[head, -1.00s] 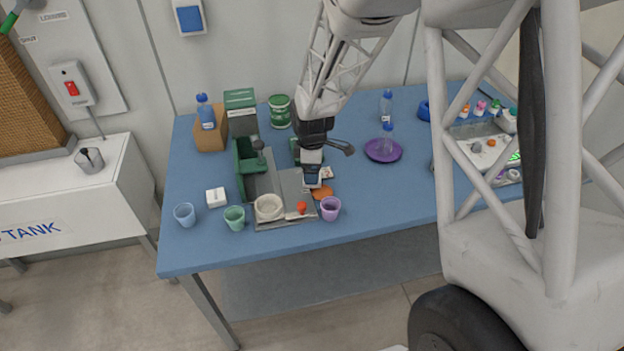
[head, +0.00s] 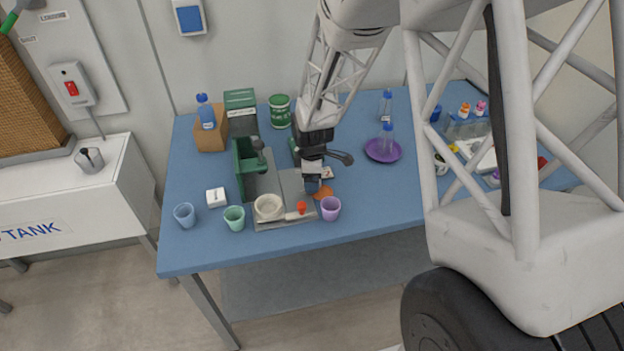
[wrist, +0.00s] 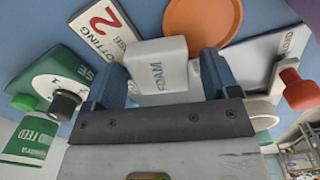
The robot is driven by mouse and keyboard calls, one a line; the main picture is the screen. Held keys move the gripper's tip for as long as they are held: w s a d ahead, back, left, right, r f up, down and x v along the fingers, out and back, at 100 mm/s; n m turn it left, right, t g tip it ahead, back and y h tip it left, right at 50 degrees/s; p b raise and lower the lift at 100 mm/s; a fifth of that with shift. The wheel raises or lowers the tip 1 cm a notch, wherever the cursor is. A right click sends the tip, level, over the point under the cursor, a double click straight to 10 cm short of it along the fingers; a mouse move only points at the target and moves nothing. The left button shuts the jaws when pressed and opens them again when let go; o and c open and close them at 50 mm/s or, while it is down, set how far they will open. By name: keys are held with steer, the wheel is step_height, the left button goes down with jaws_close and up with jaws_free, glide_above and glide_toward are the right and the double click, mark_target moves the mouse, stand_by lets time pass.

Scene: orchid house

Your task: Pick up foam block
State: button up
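The foam block (wrist: 157,52) is a small white block marked "FOAM", seen in the wrist view between the two fingers of my gripper (wrist: 160,75). The fingers are apart, one on each side of it. A narrow gap seems to show at the right finger; contact at the left finger is unclear. In the head view my gripper (head: 312,187) points down at the right edge of the grey-and-green station, low over the blue table. The block cannot be made out there behind the gripper.
An orange disc (head: 323,193) and a card marked "2" (wrist: 105,28) lie close by. A purple cup (head: 330,208), a red knob (head: 301,207) and a cream bowl (head: 268,207) stand nearer the front. A purple plate (head: 383,150) lies right.

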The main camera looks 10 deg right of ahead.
steer(key=c, duration=0.8)
steer(key=shift+c, duration=0.2)
step_height(320, 180, up, 10)
stand_by(0.3)
stand_by(0.5)
